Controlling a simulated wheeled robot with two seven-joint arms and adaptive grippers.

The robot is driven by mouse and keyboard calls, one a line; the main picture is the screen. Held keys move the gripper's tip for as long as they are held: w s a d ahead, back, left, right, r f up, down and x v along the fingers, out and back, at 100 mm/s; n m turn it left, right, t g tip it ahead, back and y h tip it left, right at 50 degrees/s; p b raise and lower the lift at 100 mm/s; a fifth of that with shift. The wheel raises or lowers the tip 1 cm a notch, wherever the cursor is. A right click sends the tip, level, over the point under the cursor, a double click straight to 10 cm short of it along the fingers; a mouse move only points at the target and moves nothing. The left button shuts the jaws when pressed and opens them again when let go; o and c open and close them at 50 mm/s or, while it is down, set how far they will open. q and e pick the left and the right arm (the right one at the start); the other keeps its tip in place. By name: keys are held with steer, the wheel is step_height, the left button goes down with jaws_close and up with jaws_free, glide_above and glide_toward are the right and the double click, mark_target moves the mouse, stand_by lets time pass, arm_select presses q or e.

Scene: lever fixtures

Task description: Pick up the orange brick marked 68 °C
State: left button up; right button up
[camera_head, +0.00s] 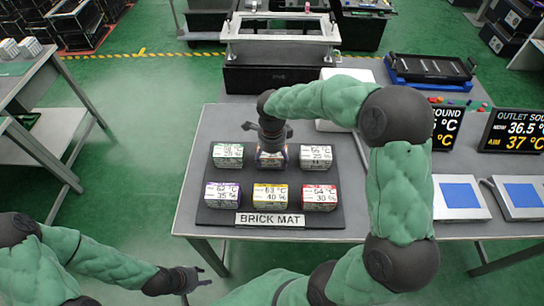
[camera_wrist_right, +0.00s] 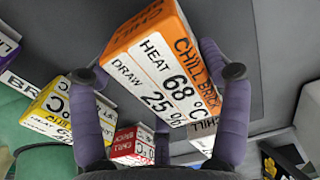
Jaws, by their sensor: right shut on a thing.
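The orange brick (camera_wrist_right: 160,70) fills the middle of the right wrist view, its white label reading HEAT 68 °C, DRAW 25 %. My right gripper (camera_wrist_right: 162,76) has its two purple-grey fingers shut on the brick's opposite sides. In the head view the brick (camera_head: 271,159) is at the back middle of the brick mat (camera_head: 332,225), mostly hidden under the right gripper (camera_head: 270,143). I cannot tell whether it touches the mat. My left gripper (camera_head: 192,279) is low, off the table's front left, apart from the bricks; its finger opening is unclear.
Around it on the mat are a green brick (camera_head: 228,155), a grey-white brick (camera_head: 316,158), a purple brick (camera_head: 222,195), a yellow brick (camera_head: 270,196) and a red brick (camera_head: 319,197). A framed fixture (camera_head: 280,55) stands behind; display panels (camera_head: 512,130) and blue-topped pads (camera_head: 460,196) are at right.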

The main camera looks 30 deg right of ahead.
steer(key=shift+r+p, duration=0.3)
steer(key=shift+r, duration=0.15)
steer(key=r, duration=0.1)
steer(key=r+p, duration=0.1)
steer(key=r, duration=0.2)
steer(key=shift+s, duration=0.3)
steer(key=s+r+p, duration=0.4)
steer(key=s+r, duration=0.4)
steer(key=s, duration=0.5)
steer(key=shift+s+a+r+p, duration=0.15)
steer(key=shift+a+r+p, duration=0.15)
steer(key=shift+a+p, duration=0.1)
